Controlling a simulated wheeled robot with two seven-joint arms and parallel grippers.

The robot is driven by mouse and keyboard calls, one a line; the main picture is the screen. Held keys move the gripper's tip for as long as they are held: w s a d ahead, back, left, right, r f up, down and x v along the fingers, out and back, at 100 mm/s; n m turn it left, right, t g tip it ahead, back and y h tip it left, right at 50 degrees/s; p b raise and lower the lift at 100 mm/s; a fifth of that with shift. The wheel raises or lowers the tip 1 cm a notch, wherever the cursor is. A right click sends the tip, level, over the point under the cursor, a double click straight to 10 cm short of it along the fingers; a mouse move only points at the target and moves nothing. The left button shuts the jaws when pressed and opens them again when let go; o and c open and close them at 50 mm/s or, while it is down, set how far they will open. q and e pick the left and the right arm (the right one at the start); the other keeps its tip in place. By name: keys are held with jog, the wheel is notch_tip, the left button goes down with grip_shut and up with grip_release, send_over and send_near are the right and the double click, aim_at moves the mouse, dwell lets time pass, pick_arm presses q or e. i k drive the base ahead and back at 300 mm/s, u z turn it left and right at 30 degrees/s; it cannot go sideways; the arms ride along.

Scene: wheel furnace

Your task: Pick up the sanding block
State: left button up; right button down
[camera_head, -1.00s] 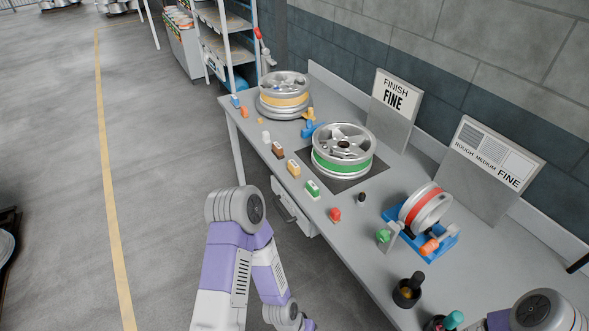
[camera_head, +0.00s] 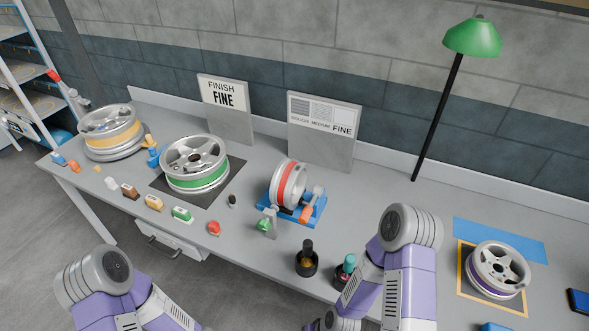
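Several small blocks sit in a row along the front edge of the bench: a white block (camera_head: 112,184), a brown block (camera_head: 130,192), a tan-yellow block (camera_head: 154,204) and a green-and-white block (camera_head: 182,215). I cannot tell which of them is the sanding block. A wheel with a green band (camera_head: 195,165) lies on a dark mat behind them. My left arm's links show at the lower left and my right arm's links at the lower centre right. Neither gripper's fingertips show.
A red-banded wheel (camera_head: 290,185) stands in a blue fixture. Dark bottles (camera_head: 307,260) stand near the front edge. A yellow-banded wheel (camera_head: 111,132) lies at the left end, a purple-banded wheel (camera_head: 498,270) at the right. Sign boards (camera_head: 322,133) and a green lamp (camera_head: 472,38) stand behind.

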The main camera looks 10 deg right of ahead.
aim_at(155, 204)
jog(key=u, duration=1.95)
jog(key=i, duration=2.3)
jog(key=z, duration=2.75)
